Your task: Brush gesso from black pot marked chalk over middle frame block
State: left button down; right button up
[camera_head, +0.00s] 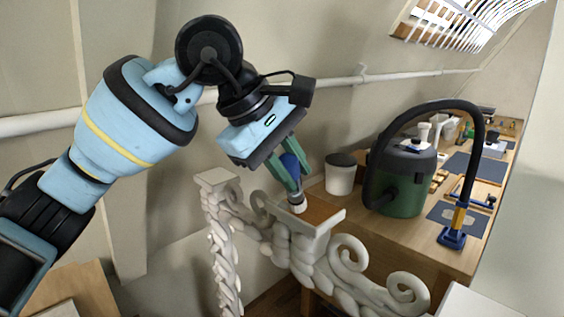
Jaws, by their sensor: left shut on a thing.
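My left gripper (297,193) reaches in from the left with its green fingers pointing down. It is shut on a brush (290,165) with a rounded blue handle; its pale tip (298,206) points down at the console's top. The white carved console frame (335,268) has scrolls and a flat top block with a bare brown face (320,211). The brush tip is at the left edge of this brown face; I cannot tell whether they touch. I cannot make out a black pot marked chalk. My right gripper is not in view.
A white tub with a dark top (340,178) stands on the wooden bench (415,230) behind the console. A green vacuum (402,180) with a black hose stands to its right. Blue mats (470,166) and tools lie farther back. A pale rail (335,82) runs along the wall.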

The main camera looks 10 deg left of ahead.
pick_arm(q)
jog(key=shift+s+d, duration=0.3)
jog(key=shift+d, duration=0.1)
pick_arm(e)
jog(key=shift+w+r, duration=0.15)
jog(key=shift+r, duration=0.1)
pick_arm(q)
jog(key=shift+s+d, duration=0.1)
jog(key=shift+s+d+p, duration=0.25)
jog(key=shift+s+d, duration=0.1)
jog(key=shift+d, duration=0.2)
jog(key=shift+s+d+p, duration=0.25)
jog(key=shift+s+d, duration=0.05)
jog(key=shift+d, duration=0.2)
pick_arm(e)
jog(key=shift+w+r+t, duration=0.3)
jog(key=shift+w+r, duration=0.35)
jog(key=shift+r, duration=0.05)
